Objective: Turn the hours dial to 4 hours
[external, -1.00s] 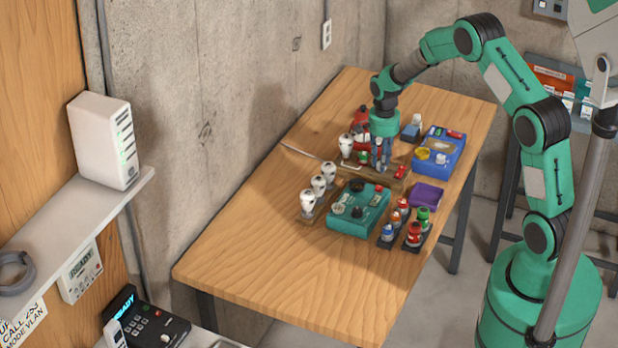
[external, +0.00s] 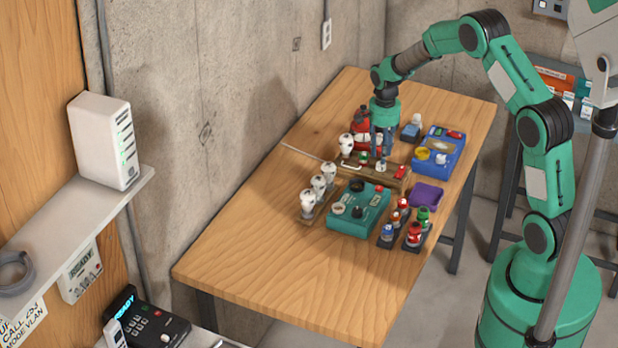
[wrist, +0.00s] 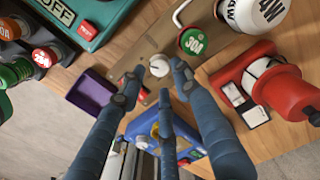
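My gripper (external: 382,152) points down above a wooden board on the table, with its blue fingers apart and nothing between them. In the wrist view the open fingers (wrist: 155,85) stand around the line to a small white knob (wrist: 159,66) on the board (wrist: 137,62). The knob also shows in the external view (external: 381,165), just below the fingertips, apart from them. I cannot tell whether this knob is the hours dial, and no hour marks are readable. A teal box (external: 342,225) with a white and a dark dial stands nearer the camera; its "OFF" label shows in the wrist view.
A green "30A" cap (wrist: 193,41) and a red switch (external: 401,171) flank the knob. Close by are a red device (wrist: 270,90), a blue box (external: 440,147), a purple tray (wrist: 84,100) and white bulbs (external: 318,185). The table's near left (external: 255,255) is clear.

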